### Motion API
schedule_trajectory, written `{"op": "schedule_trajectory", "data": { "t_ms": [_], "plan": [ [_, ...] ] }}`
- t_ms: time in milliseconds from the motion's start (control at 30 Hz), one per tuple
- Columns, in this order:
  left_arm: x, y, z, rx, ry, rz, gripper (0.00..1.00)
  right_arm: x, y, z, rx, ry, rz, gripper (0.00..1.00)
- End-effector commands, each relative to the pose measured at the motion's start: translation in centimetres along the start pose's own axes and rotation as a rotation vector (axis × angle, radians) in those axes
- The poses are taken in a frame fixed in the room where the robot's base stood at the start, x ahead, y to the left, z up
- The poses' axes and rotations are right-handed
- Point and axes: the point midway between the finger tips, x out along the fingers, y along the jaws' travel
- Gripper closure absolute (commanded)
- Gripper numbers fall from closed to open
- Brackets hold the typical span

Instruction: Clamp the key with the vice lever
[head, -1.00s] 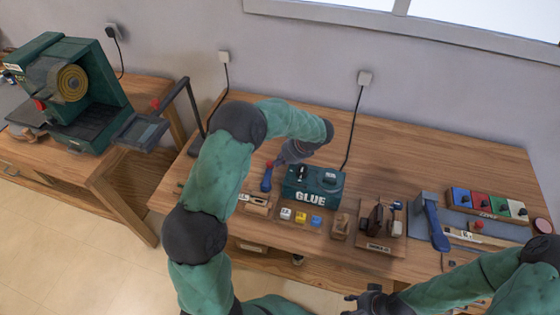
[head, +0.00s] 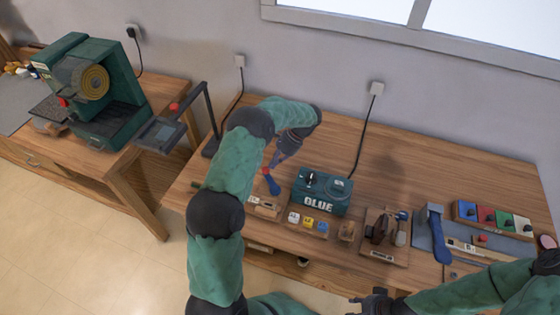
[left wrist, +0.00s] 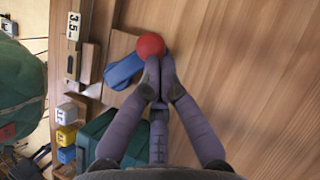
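The vice lever is a blue bar (head: 273,186) with a red ball knob (head: 265,170) at its far end, left of the glue box. In the left wrist view the blue bar (left wrist: 124,71) and red ball (left wrist: 150,45) show clearly. My left gripper (head: 274,164) has its fingertips (left wrist: 160,82) together, right at the ball; I cannot tell contact. A pale wooden piece (head: 264,207) lies beside the lever, and its label reads 3.5 in the left wrist view (left wrist: 74,27). I cannot make out the key for certain. My right gripper (head: 372,302) is dark and low, its fingers unclear.
The green glue box (head: 322,192) stands close right of the lever. Small white, yellow and blue cubes (head: 308,222) sit in front of it. A tool stand (head: 385,235) and another blue lever (head: 434,232) are further right. The wood behind the glue box is clear.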

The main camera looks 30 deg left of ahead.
Motion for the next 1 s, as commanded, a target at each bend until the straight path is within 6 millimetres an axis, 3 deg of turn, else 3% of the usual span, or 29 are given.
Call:
{"op": "schedule_trajectory", "data": {
  "t_ms": [500, 1000],
  "plan": [
    [2.1, -0.2, 3.1, -0.360, -0.002, 0.245, 1.00, -1.5, -0.5, 0.1, 0.000, 0.000, 0.000, 0.60],
    [2.8, 0.2, 4.1, -0.493, -0.001, 0.334, 1.00, -1.9, -0.7, 0.1, 0.000, 0.000, 0.000, 0.60]
  ]
}}
